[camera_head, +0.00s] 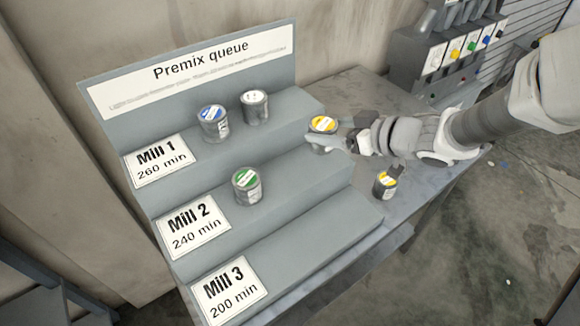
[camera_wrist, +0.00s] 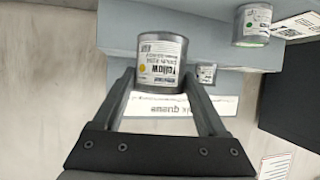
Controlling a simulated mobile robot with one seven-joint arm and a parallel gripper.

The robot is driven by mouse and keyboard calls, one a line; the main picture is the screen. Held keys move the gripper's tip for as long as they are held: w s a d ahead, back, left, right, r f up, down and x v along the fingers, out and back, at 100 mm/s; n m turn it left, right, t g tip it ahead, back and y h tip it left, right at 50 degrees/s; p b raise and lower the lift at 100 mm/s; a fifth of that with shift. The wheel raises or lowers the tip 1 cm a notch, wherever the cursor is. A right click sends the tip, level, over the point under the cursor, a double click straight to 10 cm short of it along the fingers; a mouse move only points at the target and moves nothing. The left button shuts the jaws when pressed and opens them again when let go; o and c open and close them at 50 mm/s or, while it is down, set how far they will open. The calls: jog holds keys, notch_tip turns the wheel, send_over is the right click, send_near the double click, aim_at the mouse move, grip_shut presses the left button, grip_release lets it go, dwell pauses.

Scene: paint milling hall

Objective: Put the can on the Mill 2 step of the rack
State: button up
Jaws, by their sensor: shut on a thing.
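My gripper (camera_head: 335,137) is shut on a yellow-lidded can (camera_head: 322,126) at the right end of the stepped grey rack (camera_head: 310,218). The held can (camera_wrist: 160,62) shows between my two fingers in the wrist view, its label reading "Yellow". In the head view it overlaps the right end of the Mill 2 step (camera_head: 290,180), close to the Mill 1 step edge. I cannot tell whether it touches the rack. A green-lidded can (camera_head: 247,186) stands on the Mill 2 step near its label (camera_head: 193,227).
A blue-lidded can (camera_head: 213,122) and a white-lidded can (camera_head: 255,106) stand on the Mill 1 step. Another yellow-lidded can (camera_head: 385,185) stands on the table (camera_head: 405,200) right of the rack. The Mill 3 step (camera_head: 300,245) is empty. A dispenser unit (camera_head: 450,50) stands behind.

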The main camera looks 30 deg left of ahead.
jog(key=s+a+f, duration=0.1)
jog(key=a, duration=0.1)
jog(key=s+a+f+b, duration=0.1)
jog(key=s+a+f, duration=0.1)
jog(key=s+a+f+b, duration=0.1)
jog(key=a, duration=0.1)
jog(key=shift+s+a+f, duration=0.1)
jog(key=shift+s+f, duration=0.05)
jog(key=shift+f, duration=0.15)
jog(key=shift+a+f, duration=0.1)
jog(key=shift+f, duration=0.15)
jog(key=shift+f+b, duration=0.45)
jog(key=shift+f, duration=1.3)
jog(key=shift+f, duration=0.2)
jog(key=o, duration=1.5)
jog(key=shift+r, duration=0.1)
